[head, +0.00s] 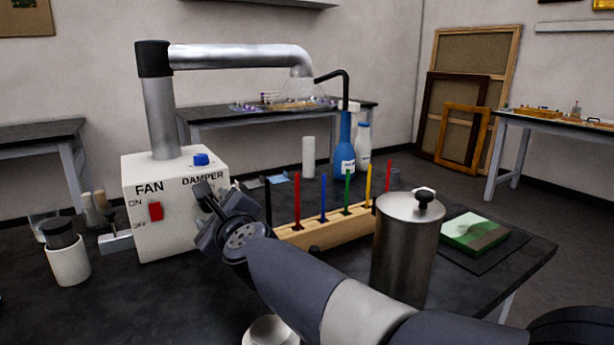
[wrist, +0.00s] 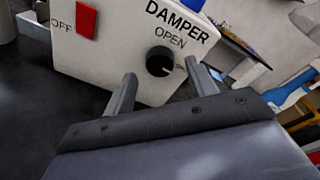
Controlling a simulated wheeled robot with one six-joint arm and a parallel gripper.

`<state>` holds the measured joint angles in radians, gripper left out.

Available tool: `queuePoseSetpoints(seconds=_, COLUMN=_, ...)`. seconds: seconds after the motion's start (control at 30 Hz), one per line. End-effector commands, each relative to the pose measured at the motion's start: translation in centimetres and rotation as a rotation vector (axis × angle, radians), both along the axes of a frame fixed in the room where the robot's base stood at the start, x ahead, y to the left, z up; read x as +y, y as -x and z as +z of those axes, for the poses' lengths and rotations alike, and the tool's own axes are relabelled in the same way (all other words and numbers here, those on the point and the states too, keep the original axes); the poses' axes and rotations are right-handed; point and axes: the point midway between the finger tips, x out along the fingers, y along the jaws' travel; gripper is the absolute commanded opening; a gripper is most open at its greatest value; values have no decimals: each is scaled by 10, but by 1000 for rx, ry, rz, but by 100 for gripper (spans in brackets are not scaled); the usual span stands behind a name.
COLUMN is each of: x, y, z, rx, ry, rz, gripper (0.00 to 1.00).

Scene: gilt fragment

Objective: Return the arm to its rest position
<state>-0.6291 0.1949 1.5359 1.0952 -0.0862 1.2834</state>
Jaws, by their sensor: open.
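My gripper (head: 207,200) is at the end of my arm, which reaches from the lower right across the bench. It is in front of the right part of the white fan box (head: 150,215). In the wrist view my gripper (wrist: 161,76) has its two fingers apart, with nothing between the tips. A black round knob (wrist: 159,61) under the words DAMPER and OPEN shows beyond and between the fingertips. I cannot tell the gap between fingers and box. In the head view the gripper hides that part of the box front.
A red switch (head: 155,211) is on the box. Right of the gripper stand a wooden rack (head: 330,232) with several coloured sticks, a steel canister (head: 405,250) behind my arm, and a blue bottle (head: 345,150). A white cup (head: 68,262) stands at left.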

Motion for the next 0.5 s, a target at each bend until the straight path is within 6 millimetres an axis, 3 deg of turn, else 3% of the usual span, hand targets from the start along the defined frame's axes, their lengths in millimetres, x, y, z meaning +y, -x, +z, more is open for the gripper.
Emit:
queuePoseSetpoints(seconds=0.13, x=12, y=-20, z=-4, rx=1, ry=1, rz=0, gripper=54)
queuePoseSetpoints(seconds=0.5, x=13, y=-16, z=2, rx=-252, ry=416, rz=2, gripper=54)
